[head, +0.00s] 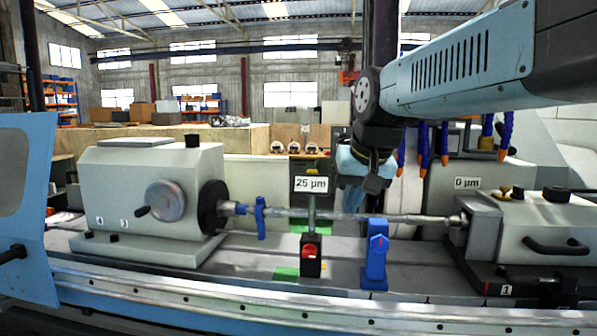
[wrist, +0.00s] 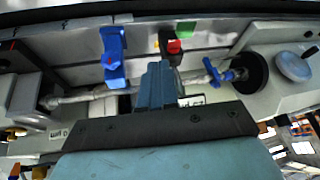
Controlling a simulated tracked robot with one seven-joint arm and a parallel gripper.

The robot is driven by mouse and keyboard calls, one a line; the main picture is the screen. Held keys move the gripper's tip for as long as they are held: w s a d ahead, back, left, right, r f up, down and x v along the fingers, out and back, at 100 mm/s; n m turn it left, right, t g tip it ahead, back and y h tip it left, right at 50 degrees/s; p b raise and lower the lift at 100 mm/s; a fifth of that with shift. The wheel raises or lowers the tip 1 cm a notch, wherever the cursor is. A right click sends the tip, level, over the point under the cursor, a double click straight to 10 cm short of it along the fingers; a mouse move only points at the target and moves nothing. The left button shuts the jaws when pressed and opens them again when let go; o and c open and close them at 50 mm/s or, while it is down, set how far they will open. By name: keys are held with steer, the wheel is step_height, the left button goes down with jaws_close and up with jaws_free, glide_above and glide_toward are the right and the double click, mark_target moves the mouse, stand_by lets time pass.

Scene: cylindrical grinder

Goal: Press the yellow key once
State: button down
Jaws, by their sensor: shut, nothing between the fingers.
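My gripper (head: 366,178) hangs above and behind the long shaft (head: 340,216), between the 25 µm sign (head: 311,184) and the blue hose nozzles. In the wrist view my gripper (wrist: 157,68) points at the machine bed, its fingers together and empty, and it covers part of the shaft and sign. A black stand with a red knob (head: 309,250) is on the bed below the sign; its red top also shows in the wrist view (wrist: 174,46).
The headstock (head: 140,190) with a handwheel stands at left, the tailstock (head: 545,225) at right. A 0 µm sign (head: 467,183) and blue hoses with orange tips (head: 424,150) are behind. A rail (head: 260,302) crosses the front.

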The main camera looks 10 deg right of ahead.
steer(key=w+r+m+y, duration=0.15)
steer(key=w+r, duration=0.25)
steer(key=w, duration=0.4)
steer(key=w+r+m, duration=0.2)
steer(key=w+r, duration=0.3)
steer(key=w, duration=0.2)
step_height(320, 180, up, 4)
steer(key=m+y, duration=0.2)
glide_above(313, 172)
steer(key=w+d, duration=0.3)
steer(key=w, duration=0.2)
steer(key=shift+w+a+f+h, duration=0.1)
steer(key=shift+w+a+h, duration=0.05)
steer(key=shift+h, duration=0.1)
steer(key=s+a+f, duration=0.1)
steer(key=s+f, duration=0.2)
steer(key=f, duration=0.5)
steer(key=shift+a, duration=0.15)
steer(key=shift+s+f, duration=0.1)
steer(key=shift+f, duration=0.15)
stand_by(0.3)
steer(key=shift+s+f, duration=0.15)
steer(key=shift+s+a+f, duration=0.15)
steer(key=shift+f, duration=0.3)
stand_by(0.9)
steer(key=shift+r, duration=0.15)
steer(key=shift+w+r, duration=0.3)
steer(key=shift+r, duration=0.4)
